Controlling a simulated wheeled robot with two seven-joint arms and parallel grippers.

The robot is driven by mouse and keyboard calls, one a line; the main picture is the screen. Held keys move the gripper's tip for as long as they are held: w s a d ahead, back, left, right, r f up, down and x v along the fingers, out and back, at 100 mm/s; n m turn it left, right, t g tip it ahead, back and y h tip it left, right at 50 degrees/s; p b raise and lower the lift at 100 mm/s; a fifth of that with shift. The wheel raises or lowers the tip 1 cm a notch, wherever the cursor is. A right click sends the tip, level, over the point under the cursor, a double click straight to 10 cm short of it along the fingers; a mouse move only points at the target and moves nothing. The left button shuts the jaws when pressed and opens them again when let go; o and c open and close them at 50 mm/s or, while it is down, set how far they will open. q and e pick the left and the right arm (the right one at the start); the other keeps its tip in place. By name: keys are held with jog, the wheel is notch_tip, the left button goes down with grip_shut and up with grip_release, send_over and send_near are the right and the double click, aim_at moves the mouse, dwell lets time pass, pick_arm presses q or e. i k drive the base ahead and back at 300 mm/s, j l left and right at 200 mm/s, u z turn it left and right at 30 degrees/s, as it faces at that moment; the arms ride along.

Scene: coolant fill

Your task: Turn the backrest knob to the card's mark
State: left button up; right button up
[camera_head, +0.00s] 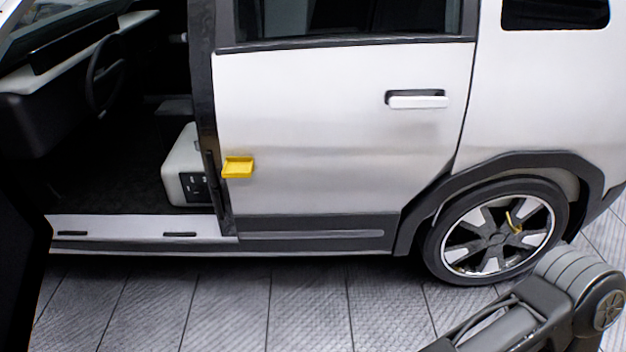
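The side of a seat (185,165) shows inside the vehicle's open front doorway. A dark panel (194,187) with small light marks is on its lower side. I cannot make out a backrest knob or a card with a mark; the details are too small to tell. Neither of my grippers is in view. Only links of my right arm show, at the bottom right, in front of the floor and near the rear wheel.
A yellow tray-like piece (238,167) sticks out at the front edge of the closed rear door (340,130). The white door sill (140,227) runs below the opening. A steering wheel (105,85) is inside. Tiled floor (300,300) beside the vehicle is clear.

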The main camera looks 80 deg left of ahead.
aim_at(200, 190)
jog(key=k+j+u, duration=0.2)
jog(key=j, duration=0.15)
jog(key=k+j+u, duration=0.2)
jog(key=j, duration=0.15)
jog(key=j+u, duration=0.25)
jog(key=k+j+u, duration=0.2)
jog(key=j, duration=0.3)
jog(key=k+j, duration=0.1)
jog(key=j, duration=0.75)
jog(key=k+j+u, duration=0.1)
jog(key=j, duration=0.7)
jog(key=k+j, duration=0.15)
jog(key=j, duration=0.7)
jog(key=k+j+u, duration=0.1)
jog(key=j, duration=0.75)
